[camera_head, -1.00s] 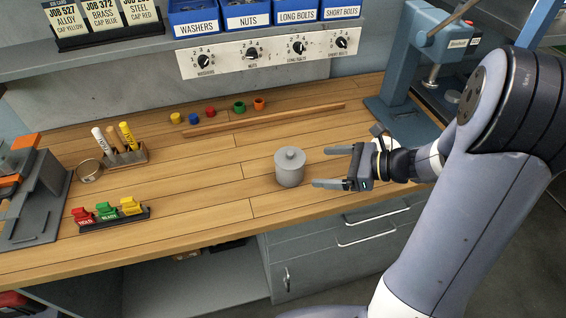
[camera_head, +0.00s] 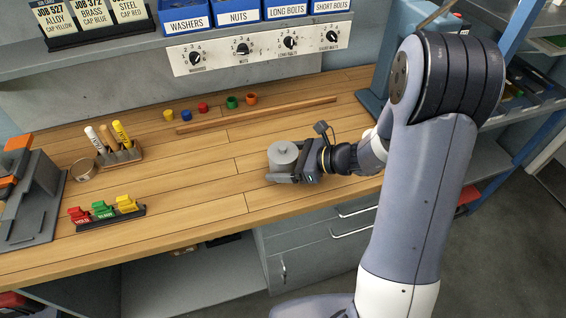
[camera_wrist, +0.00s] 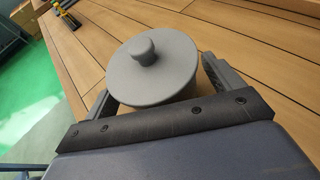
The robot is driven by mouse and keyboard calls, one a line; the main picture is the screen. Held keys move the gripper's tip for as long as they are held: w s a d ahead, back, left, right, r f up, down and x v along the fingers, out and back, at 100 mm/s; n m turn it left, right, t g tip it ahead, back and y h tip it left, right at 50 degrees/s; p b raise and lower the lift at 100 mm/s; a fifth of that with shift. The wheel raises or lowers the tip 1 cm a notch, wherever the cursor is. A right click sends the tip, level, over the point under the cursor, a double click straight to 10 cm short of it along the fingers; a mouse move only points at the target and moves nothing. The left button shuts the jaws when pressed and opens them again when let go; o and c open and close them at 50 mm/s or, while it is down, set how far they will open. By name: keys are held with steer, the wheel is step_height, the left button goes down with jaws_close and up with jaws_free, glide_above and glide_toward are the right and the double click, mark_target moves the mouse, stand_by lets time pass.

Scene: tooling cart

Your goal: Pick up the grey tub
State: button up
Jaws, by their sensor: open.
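The grey tub (camera_head: 283,153) is round, with a flat lid and a small knob on top. It stands upright on the wooden bench near its front edge. My gripper (camera_head: 281,165) is open and reaches the tub from the right, with its fingers around the tub's sides. In the wrist view the tub's lid and knob (camera_wrist: 152,68) sit between the two fingers of my gripper (camera_wrist: 158,90). The lid hides the tub's lower body and the fingertips there, so contact cannot be told.
A long wooden rod (camera_head: 258,115) lies behind the tub, with several coloured caps (camera_head: 203,107) beyond it. A marker holder (camera_head: 120,154) and a rack of coloured tags (camera_head: 106,214) stand to the left. The wood between is clear.

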steer(key=shift+c, duration=0.2)
steer(key=c, duration=1)
